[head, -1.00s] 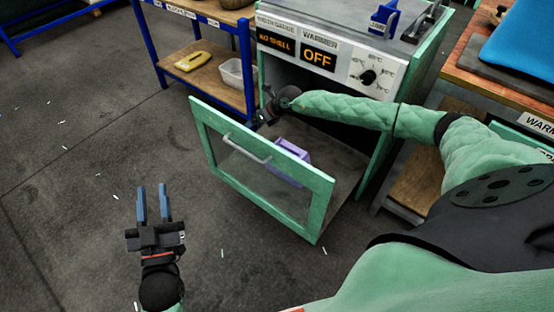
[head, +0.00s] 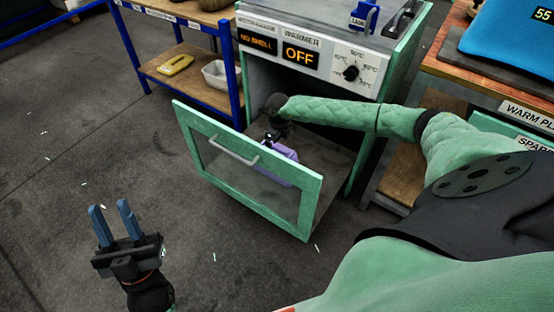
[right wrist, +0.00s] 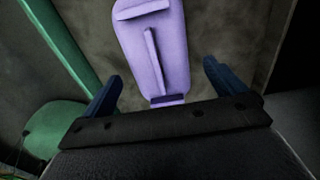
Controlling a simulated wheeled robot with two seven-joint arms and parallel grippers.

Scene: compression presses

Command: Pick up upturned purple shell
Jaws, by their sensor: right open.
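The purple shell (head: 287,153) lies inside the open-fronted warmer, partly behind the door's window in the head view. In the right wrist view the shell (right wrist: 158,45) shows a ridged face, with a raised rib along it and a crosspiece. My right gripper (right wrist: 162,72) is open, with one blue finger on each side of the shell's near end. My left gripper (head: 108,206) is open and empty over the floor at the lower left.
The warmer door (head: 247,168) hangs open in front of the shell. A blue shelf rack (head: 236,85) stands at the left, and a bench with a blue plate (head: 510,42) at the right.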

